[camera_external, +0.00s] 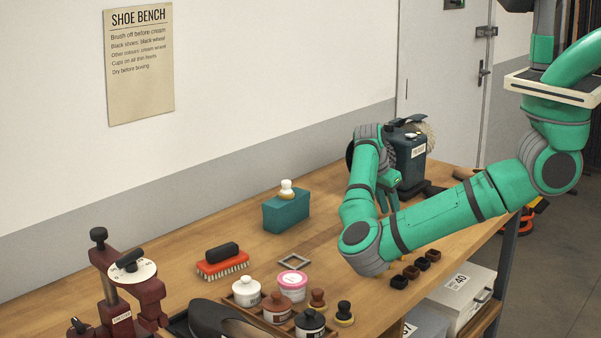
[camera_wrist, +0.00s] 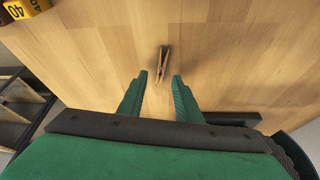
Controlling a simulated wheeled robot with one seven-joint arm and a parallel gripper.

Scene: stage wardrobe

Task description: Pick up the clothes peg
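A wooden clothes peg (camera_wrist: 163,62) lies on the bare wooden bench top in the wrist view, just beyond my fingertips and roughly centred between them. My gripper (camera_wrist: 159,76) is open, with two green fingers spread apart and nothing visible between them. In the external view my gripper (camera_external: 388,198) points down over the bench, in front of the dark grey machine. The peg cannot be made out in the external view.
The dark machine (camera_external: 408,155) stands behind my gripper. A red brush (camera_external: 222,265), teal box (camera_external: 286,212), jars and small dark blocks (camera_external: 411,272) sit on the bench (camera_external: 340,205). A yellow item marked 40 (camera_wrist: 22,9) is at upper left. Bare wood surrounds the peg.

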